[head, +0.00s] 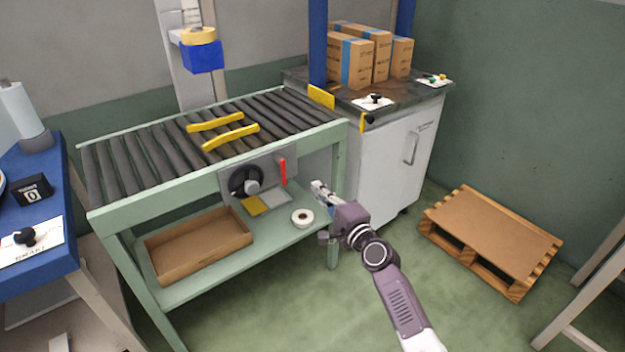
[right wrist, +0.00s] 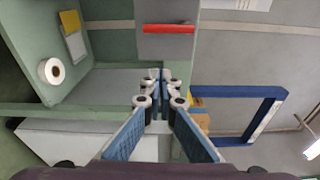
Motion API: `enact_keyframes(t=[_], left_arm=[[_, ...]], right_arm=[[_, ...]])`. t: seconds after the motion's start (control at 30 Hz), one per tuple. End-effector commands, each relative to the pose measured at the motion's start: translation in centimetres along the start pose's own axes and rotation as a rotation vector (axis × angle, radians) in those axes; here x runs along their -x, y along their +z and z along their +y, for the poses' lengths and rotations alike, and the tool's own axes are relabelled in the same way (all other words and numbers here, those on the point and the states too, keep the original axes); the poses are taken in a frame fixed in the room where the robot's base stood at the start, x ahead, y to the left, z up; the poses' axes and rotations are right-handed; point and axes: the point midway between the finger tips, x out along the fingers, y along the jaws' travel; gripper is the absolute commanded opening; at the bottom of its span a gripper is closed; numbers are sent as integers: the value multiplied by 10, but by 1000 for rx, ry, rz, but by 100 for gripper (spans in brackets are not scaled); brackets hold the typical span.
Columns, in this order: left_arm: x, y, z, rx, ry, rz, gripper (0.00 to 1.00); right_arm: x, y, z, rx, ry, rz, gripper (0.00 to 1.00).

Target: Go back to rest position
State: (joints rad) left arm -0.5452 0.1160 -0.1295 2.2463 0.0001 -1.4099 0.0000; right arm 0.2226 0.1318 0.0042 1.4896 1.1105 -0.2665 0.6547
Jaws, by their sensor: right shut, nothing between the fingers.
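My right gripper (head: 320,191) is in front of the right end of the green roller conveyor (head: 222,186), near the lower shelf and the white cabinet. In the right wrist view its two blue-padded fingers (right wrist: 161,88) are together at the tips with nothing between them. A red handle (head: 282,171) on the conveyor's grey panel is left of the gripper; it also shows in the right wrist view (right wrist: 170,29), apart from the fingers. My left gripper is in neither view.
An open cardboard box (head: 198,246) and a white tape roll (head: 302,217) are on the lower shelf. A white cabinet (head: 387,160) bears several boxes (head: 352,62). A wooden pallet (head: 492,236) lies at the right. A blue table (head: 45,214) stands at the left. Green floor between is clear.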

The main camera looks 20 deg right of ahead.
Motion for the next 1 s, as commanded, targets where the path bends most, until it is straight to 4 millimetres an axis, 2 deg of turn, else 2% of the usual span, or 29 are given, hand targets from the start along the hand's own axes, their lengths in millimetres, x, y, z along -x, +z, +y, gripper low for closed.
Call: enact_keyframes(t=[0.13, 0.57, 0.67, 0.77, 0.87, 0.97, 1.0], left_arm=[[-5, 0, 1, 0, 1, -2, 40], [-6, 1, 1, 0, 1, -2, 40], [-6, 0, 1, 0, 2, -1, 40], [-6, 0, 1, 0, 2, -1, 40], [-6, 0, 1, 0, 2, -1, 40], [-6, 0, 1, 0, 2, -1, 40], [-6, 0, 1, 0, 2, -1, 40]], right_arm=[[8, 0, 0, -1, 0, 0, 0], [8, 0, 0, 0, 0, 0, 0], [11, 5, 5, 24, 14, -13, 0], [26, 26, 27, 120, 73, -68, 0], [57, 60, 68, 302, 184, -171, 0], [105, 92, 118, 527, 324, -302, 0], [127, 102, 137, 617, 382, -356, 0]])
